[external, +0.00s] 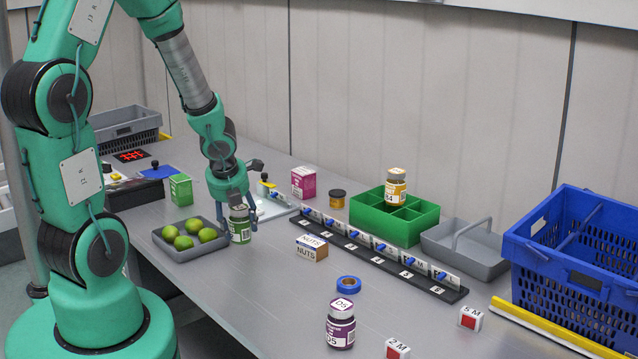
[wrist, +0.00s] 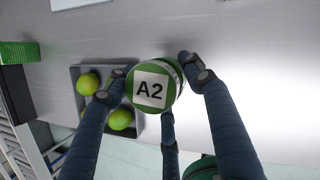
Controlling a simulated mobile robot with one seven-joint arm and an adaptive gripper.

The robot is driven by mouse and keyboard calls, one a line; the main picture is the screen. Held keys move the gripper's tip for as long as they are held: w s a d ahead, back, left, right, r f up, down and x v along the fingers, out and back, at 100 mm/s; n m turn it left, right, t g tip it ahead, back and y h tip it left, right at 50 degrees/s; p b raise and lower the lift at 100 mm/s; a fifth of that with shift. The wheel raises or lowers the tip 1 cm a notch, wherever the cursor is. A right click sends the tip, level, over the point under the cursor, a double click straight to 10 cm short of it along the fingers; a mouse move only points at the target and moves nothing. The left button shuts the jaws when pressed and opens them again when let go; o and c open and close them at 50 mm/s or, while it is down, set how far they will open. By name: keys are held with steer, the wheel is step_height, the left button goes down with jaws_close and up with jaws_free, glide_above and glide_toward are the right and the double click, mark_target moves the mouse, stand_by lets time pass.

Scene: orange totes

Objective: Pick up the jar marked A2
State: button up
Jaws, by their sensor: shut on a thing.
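The jar marked A2 has a green lid with a white A2 label, seen from above in the wrist view (wrist: 151,90). In the external view the green-labelled jar (external: 240,226) stands upright beside the grey tray of limes. My gripper (external: 236,208) is over the jar from above, its fingers around the jar's sides. In the wrist view my gripper (wrist: 158,92) has its dark fingers on the left, right and lower sides of the jar, shut on it. Whether the jar's base touches the table is hard to tell.
The grey tray (external: 163,246) with limes (external: 184,243) is close at the jar's left. A NUTS box (external: 312,248), a black labelled rack (external: 390,264), a green divided box (external: 372,233) and a blue crate (external: 560,275) lie to the right.

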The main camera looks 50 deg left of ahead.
steer(key=shift+s+d+r, duration=0.1)
steer(key=shift+s+d, duration=0.15)
steer(key=shift+s, duration=0.35)
steer(key=shift+s+d+r, duration=0.1)
steer(key=shift+s+d, duration=0.1)
steer(key=shift+s, duration=0.35)
steer(key=shift+s+d, duration=0.25)
steer(key=shift+s, duration=0.35)
